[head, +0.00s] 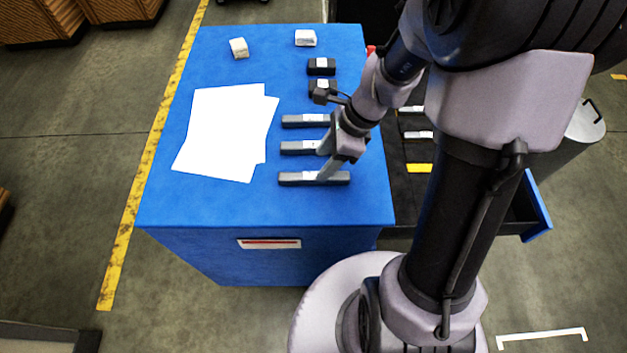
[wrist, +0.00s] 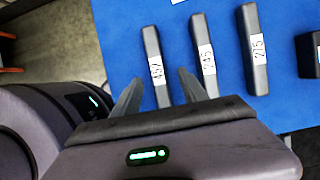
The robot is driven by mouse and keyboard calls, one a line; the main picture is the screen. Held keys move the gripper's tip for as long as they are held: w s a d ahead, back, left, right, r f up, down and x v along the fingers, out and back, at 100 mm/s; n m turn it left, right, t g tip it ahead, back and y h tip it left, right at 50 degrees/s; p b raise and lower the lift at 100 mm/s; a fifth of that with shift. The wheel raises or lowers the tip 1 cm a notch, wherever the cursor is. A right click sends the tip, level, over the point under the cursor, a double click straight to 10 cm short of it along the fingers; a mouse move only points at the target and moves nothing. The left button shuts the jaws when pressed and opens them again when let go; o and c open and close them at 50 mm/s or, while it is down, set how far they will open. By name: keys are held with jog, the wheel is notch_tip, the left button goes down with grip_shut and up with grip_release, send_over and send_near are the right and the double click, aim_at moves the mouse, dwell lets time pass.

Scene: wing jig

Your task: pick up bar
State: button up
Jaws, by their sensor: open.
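Three dark grey bars with white labels lie side by side on the blue table top (head: 225,205). In the head view they are the front bar (head: 290,179), the middle bar (head: 294,148) and the back bar (head: 296,121). In the wrist view the labels seem to read 457 on the left bar (wrist: 152,45), 245 on the middle bar (wrist: 203,60) and 275 on the right bar (wrist: 255,50). My gripper (head: 325,166) is open over the front bar. In the wrist view its fingers (wrist: 158,80) stand either side of the left bar. I cannot tell whether they touch it.
White paper sheets (head: 225,130) lie left of the bars. Two short dark blocks (head: 321,66) and two small white pieces (head: 306,38) are farther back. An open dark drawer (head: 405,185) with several items is at the right. A yellow floor line (head: 130,230) runs along the left.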

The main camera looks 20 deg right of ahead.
aim_at(316, 173)
jog(key=b+x, duration=0.2)
jog(key=x, duration=0.1)
jog(key=b+x, duration=0.1)
jog(key=x, duration=0.1)
jog(key=shift+s+f+b, duration=0.3)
jog(key=shift+r, duration=0.1)
jog(key=shift+c, duration=1.1)
grip_shut()
